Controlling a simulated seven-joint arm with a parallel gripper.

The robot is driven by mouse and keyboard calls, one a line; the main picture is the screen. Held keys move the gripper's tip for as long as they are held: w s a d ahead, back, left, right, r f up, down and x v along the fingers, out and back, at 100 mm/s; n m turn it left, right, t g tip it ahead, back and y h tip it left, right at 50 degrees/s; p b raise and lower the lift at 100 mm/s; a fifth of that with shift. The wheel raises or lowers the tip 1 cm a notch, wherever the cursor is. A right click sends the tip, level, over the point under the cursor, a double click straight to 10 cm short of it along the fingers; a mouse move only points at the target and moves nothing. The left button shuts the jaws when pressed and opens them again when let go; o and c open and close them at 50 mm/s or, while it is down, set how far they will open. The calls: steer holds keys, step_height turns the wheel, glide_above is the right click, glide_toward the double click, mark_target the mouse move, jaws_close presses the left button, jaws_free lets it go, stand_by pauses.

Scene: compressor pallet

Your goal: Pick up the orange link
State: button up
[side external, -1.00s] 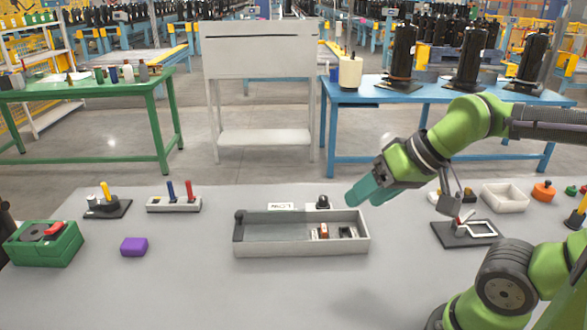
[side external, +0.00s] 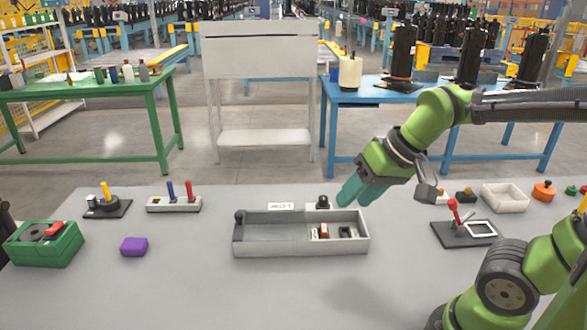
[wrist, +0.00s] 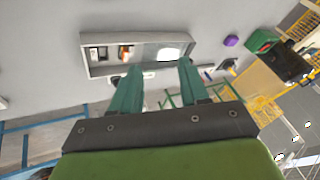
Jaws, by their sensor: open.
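A small orange-red piece with white on it, which looks like the orange link (side external: 322,231), lies inside the right part of a long grey tray (side external: 300,249). Its exact shape is too small to tell. In the wrist view the orange piece (wrist: 126,53) shows in the tray (wrist: 88,68), beyond and left of my fingertips. My gripper (side external: 354,194) is above the tray's back right corner, apart from it, with its green fingers tilted down to the left. In the wrist view my gripper (wrist: 159,66) has its fingers spread with nothing between them.
Small dark parts (side external: 346,232) lie in the tray beside the orange piece. A black knob (side external: 323,202) stands behind the tray. A red-knobbed lever on a black plate (side external: 464,232) and a white bin (side external: 504,197) are to the right. A purple block (side external: 134,246) is left; the front table is clear.

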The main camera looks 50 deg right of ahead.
steer(key=w+d+f+m+g+h, duration=0.1)
steer(key=w+d+f+m+g, duration=0.15)
steer(key=w, duration=0.35)
steer(key=w+d+f+m+g, duration=0.1)
steer(key=w+d+f+g, duration=0.1)
steer(key=w+d, duration=0.25)
steer(key=m+g+h, duration=0.1)
glide_above(324, 227)
steer(key=f, duration=0.9)
steer(key=shift+s+a+f, duration=0.1)
steer(key=shift+s+a, duration=0.05)
steer(key=shift+a, duration=0.05)
steer(key=shift+d+f, duration=0.15)
steer(key=shift+f, duration=3)
jaws_close()
